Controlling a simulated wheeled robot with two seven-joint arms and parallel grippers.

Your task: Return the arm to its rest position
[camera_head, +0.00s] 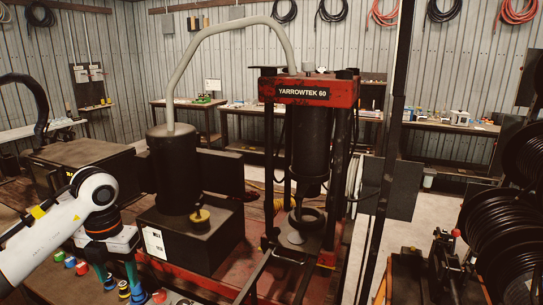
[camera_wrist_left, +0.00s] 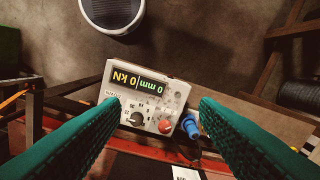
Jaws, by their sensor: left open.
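My left arm (camera_head: 52,225), white with a dark wrist, comes in from the left edge in the head view. My left gripper (camera_head: 121,285) points down at the lower left, its teal fingers spread. In the left wrist view, the two green ribbed fingers of this gripper (camera_wrist_left: 160,104) stand wide apart with nothing held. A control box (camera_wrist_left: 137,100) with a "0 kN" and "0 mm" display, a black knob and a red knob shows between and beyond the fingers. A blue piece (camera_wrist_left: 190,127) is beside it. My right gripper is not in view.
The red press marked YARROWTEK 60 (camera_head: 318,92) stands in the middle, beside a black pump unit (camera_head: 176,168) with a grey hose (camera_head: 225,28). Several coloured caps (camera_head: 70,262) lie near my left gripper. Black hose reels (camera_head: 505,220) are at right. Workbenches line the back wall.

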